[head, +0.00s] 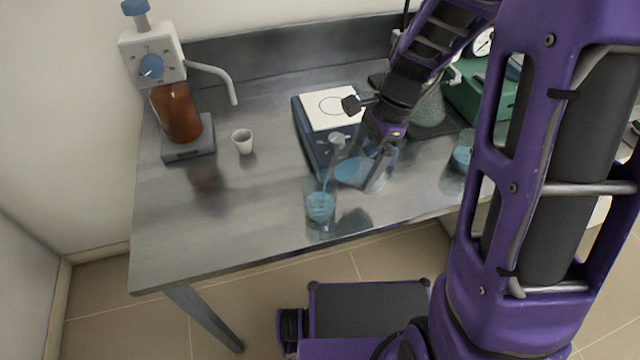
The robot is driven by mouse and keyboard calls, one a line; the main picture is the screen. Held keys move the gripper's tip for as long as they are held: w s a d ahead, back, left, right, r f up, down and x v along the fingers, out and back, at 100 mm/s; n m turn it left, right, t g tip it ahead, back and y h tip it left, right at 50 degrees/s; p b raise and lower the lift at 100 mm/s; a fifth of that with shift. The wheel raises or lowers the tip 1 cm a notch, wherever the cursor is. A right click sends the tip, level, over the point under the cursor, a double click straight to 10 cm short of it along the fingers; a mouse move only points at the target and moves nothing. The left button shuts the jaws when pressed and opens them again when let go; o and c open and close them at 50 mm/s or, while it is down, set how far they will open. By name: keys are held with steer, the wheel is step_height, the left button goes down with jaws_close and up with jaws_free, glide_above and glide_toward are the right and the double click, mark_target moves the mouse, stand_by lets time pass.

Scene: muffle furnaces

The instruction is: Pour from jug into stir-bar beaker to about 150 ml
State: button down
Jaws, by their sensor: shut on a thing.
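A clear jug (352,172) with blue liquid is held tilted to the left above the front edge of the bench. My gripper (378,168) is shut on the jug at its right side. A thin blue stream seems to run from the jug's lip down into a clear beaker (320,208). This beaker stands upright near the front edge and holds blue liquid. Its graduations and any stir bar are too small to make out. A second clear vessel with blue liquid (461,158) stands to the right, partly hidden by my arm.
A blue stirrer hotplate with a white top (332,108) stands behind the jug. A small white cup (242,141) and a brown bottle with a dispenser (176,112) stand at left. A flask (430,108) and a green device (478,95) are behind my arm. The bench's front left is clear.

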steer(key=shift+r, duration=0.1)
stand_by(0.4)
steer(key=shift+r+h, duration=0.15)
steer(key=shift+h, duration=0.25)
steer(key=shift+a+r+t+h, duration=0.2)
steer(key=shift+r+t+h, duration=0.15)
steer(key=shift+h, duration=0.25)
stand_by(3.4)
steer(key=shift+d+f+y+b, duration=0.2)
steer(key=shift+f+y+b, duration=0.35)
steer(key=shift+y, duration=0.05)
steer(key=shift+r, duration=0.1)
